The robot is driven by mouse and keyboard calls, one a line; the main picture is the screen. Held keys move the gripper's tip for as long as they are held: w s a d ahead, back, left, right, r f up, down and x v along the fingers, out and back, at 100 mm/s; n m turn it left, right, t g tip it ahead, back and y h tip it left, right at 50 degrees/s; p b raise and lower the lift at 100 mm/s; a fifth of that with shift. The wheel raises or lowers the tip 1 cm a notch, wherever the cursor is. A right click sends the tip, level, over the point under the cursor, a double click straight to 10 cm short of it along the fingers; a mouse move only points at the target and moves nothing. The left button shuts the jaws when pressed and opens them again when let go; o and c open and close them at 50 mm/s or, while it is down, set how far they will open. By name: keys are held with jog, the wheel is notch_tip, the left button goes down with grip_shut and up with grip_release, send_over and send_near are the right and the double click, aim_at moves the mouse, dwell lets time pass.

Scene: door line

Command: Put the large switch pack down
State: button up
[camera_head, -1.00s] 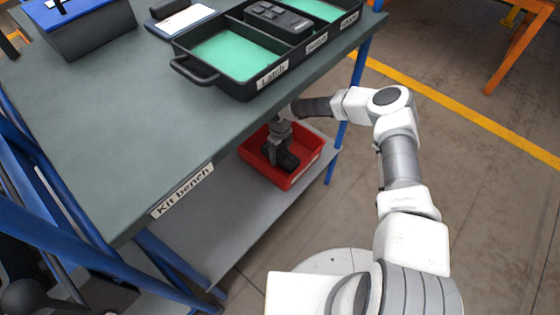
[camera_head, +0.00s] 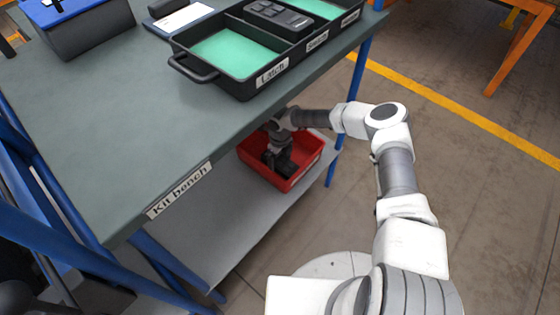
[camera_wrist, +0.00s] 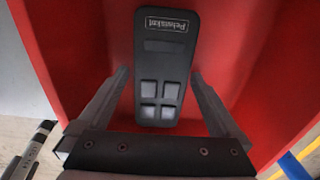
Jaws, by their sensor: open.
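A dark grey switch pack (camera_wrist: 165,62) with four-sided light buttons and a label plate is inside the red bin (camera_wrist: 247,38) in the wrist view. My gripper (camera_wrist: 160,75) is open, with one finger on each side of the pack and gaps showing between. The pack appears to lie on the bin's floor. In the head view my gripper (camera_head: 277,158) reaches down into the red bin (camera_head: 303,177) on the lower shelf. There the pack is largely hidden by the gripper and hard to tell apart from it.
The Kit bench top (camera_head: 105,130) overhangs the bin and my wrist. On it stands a black tray (camera_head: 217,81) with green-lined compartments, one holding another dark keypad-like pack (camera_head: 278,16). The lower shelf (camera_head: 225,232) is bare left of the bin. A blue leg (camera_head: 352,95) stands close by.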

aim_at(280, 161)
notch_tip(280, 161, up, 7)
jog(key=p, duration=0.2)
jog(key=shift+r+p, duration=0.15)
jog(key=shift+p, duration=0.15)
dwell(0.3)
